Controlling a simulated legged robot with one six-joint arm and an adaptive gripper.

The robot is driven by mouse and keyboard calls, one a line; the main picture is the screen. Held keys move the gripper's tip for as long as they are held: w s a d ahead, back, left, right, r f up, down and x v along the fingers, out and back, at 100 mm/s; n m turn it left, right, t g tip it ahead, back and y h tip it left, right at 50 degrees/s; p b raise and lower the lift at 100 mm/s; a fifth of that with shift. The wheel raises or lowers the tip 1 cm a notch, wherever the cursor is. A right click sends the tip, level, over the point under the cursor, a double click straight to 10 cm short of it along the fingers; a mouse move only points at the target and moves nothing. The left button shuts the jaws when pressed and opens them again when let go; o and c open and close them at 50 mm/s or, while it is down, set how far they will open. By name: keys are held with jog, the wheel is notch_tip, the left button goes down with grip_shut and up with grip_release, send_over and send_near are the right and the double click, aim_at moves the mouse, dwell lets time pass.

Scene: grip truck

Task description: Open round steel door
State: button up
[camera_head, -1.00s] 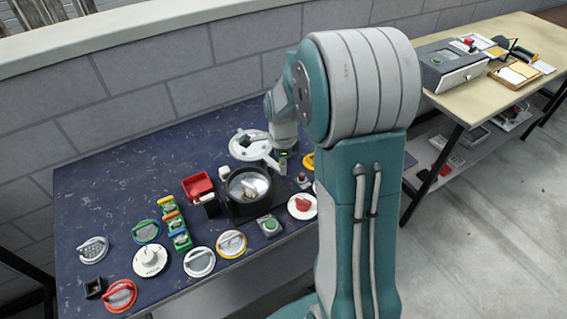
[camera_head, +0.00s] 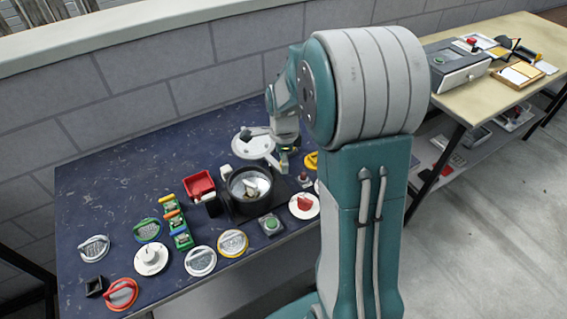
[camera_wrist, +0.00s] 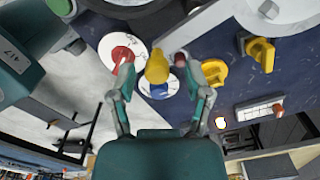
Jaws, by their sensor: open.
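A pale round plate (camera_head: 243,148) with a dark handle-like part stands behind a black round housing (camera_head: 239,206) on the blue table. It looks like the round steel door swung back from the housing, though the hinge is not clear. The housing's mouth faces up and shows a shiny inside with a small pale object. My gripper (camera_head: 287,163) is just right of the plate and behind the housing, partly hidden by my arm. In the wrist view my gripper (camera_wrist: 154,62) is open with spread fingers and nothing held. A large pale round part (camera_wrist: 225,18) fills the upper right there.
A red bin (camera_head: 199,184), a green-button box (camera_head: 271,224) and a red-knob disc (camera_head: 304,206) crowd the housing. Several round handles lie front left. A yellow knob (camera_wrist: 157,66) appears between my fingers in the wrist view. The table's back left is clear.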

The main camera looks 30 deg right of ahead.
notch_tip(320, 180, up, 10)
jog(key=shift+r, duration=0.25)
jog(key=shift+a, duration=0.1)
dwell(0.4)
jog(key=s+a+r+n+t, duration=0.2)
jog(key=s+a+n, duration=0.3)
jog(key=s+n, duration=0.4)
jog(key=s+a+r+n+t, duration=0.3)
jog(key=s+a+n, duration=0.3)
jog(key=s+n, duration=0.4)
jog(key=r+n, duration=0.1)
jog(key=n, duration=0.2)
jog(key=shift+r+n+t, duration=0.3)
jog(key=shift+r, duration=0.1)
